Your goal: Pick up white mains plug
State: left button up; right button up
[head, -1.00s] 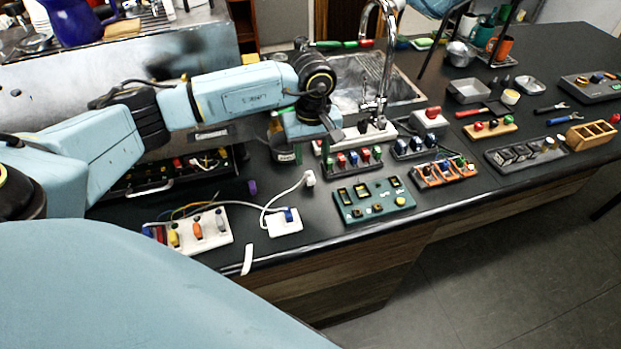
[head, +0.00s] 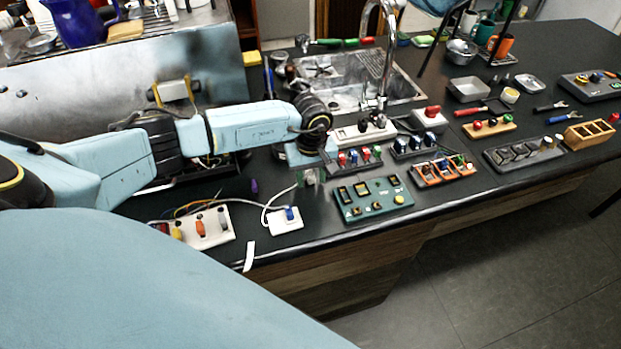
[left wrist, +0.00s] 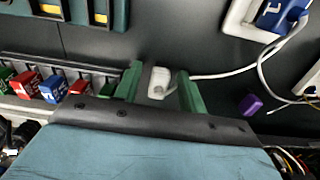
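The white mains plug (left wrist: 158,82) lies on the dark worktop in the left wrist view, with a white cord running off to the right. My left gripper (left wrist: 160,72) is open, its two green fingers standing on either side of the plug with a gap visible on both sides. In the head view my left gripper (head: 309,177) is low over the worktop and largely hides the plug. The cord leads to a white box with a blue switch (head: 286,220), also in the left wrist view (left wrist: 243,18). My right gripper is not in view.
A green panel (head: 370,198) lies right of the gripper, and a rack of red, blue and green blocks (head: 353,160) stands behind. A white power strip (head: 205,228) lies left. A purple piece (left wrist: 251,104) lies nearby. The worktop's front edge is close.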

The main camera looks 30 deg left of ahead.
pick_arm(q)
grip_shut()
jog(key=shift+r, duration=0.15)
